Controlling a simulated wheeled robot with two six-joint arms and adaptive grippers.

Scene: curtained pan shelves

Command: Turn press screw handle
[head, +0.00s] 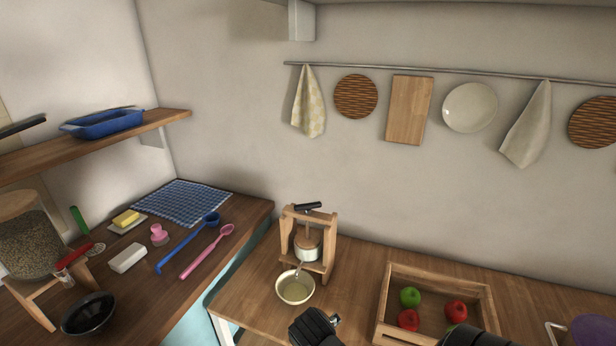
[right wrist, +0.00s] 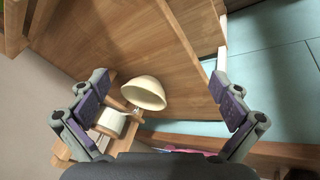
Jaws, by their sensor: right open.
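The press (head: 331,250) is a small wooden frame with a black screw handle (head: 308,207) across its top and a white pot (head: 307,254) inside. A cream bowl (head: 295,287) stands in front of it, touching or very close. In the right wrist view, the open fingers of my right gripper (right wrist: 163,105) are spread wide and empty. The bowl (right wrist: 143,92) shows between them and the white pot (right wrist: 112,123) beside the left finger. The handle is not clearly seen there. Dark parts of mine show at the bottom of the head view; no left fingertips can be made out.
A wooden crate (head: 383,308) with apples stands right of the press. The left counter holds a blue ladle (head: 185,245), a pink spoon (head: 205,252) and a black bowl (head: 89,314). A rail (head: 450,70) with towels and boards hangs on the wall above.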

